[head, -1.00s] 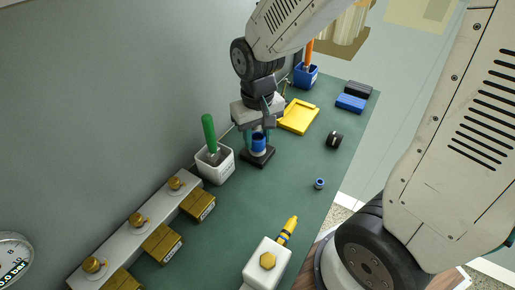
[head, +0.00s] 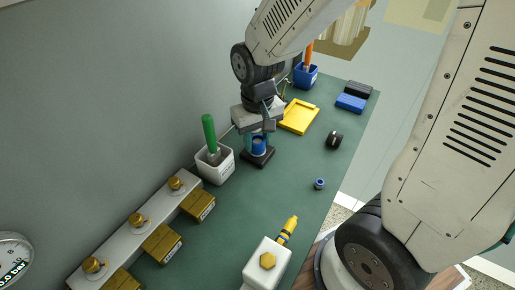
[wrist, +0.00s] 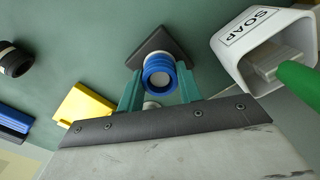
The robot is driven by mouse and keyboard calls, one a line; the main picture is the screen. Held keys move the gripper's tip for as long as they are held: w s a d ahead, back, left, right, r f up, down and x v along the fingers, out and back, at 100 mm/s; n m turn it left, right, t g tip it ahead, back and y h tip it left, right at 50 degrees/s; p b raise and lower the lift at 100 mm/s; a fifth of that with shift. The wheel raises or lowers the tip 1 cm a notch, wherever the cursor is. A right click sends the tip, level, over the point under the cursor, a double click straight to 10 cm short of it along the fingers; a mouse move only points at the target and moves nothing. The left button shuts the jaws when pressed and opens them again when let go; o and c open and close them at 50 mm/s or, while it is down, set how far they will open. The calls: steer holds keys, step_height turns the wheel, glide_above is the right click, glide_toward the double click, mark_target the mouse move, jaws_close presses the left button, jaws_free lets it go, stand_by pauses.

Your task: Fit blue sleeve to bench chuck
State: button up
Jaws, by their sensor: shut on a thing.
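The blue sleeve (head: 258,145) is upright between the teal fingers of my gripper (head: 258,138), which is shut on it. In the wrist view the sleeve (wrist: 158,74) shows ribbed blue sides and a pale round centre, with a gripper (wrist: 159,88) finger on each side. The bench chuck's dark square base (head: 260,160) is directly below; its base also shows in the wrist view (wrist: 172,42). The sleeve hides the middle of the chuck, so I cannot tell how far it is seated.
A white soap box (head: 218,172) with a green-handled tool stands close left. A yellow tray (head: 299,117), a black ring (head: 334,139) and a small blue part (head: 319,183) lie to the right. Brass fittings (head: 137,221) line the wall side.

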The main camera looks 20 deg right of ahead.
steer(key=o, duration=1.1)
steer(key=shift+c, duration=0.2)
step_height(320, 180, up, 8)
steer(key=shift+f, duration=0.1)
steer(key=s+d+r, duration=0.3)
steer(key=s+r, duration=0.1)
steer(key=s, duration=0.4)
steer(key=s+d+r+t, duration=0.1)
steer(key=s+d+r, duration=0.2)
steer(key=s, duration=0.5)
steer(key=shift+d+r+m, duration=0.25)
steer(key=shift+r+m, duration=0.15)
steer(key=shift+r, duration=0.05)
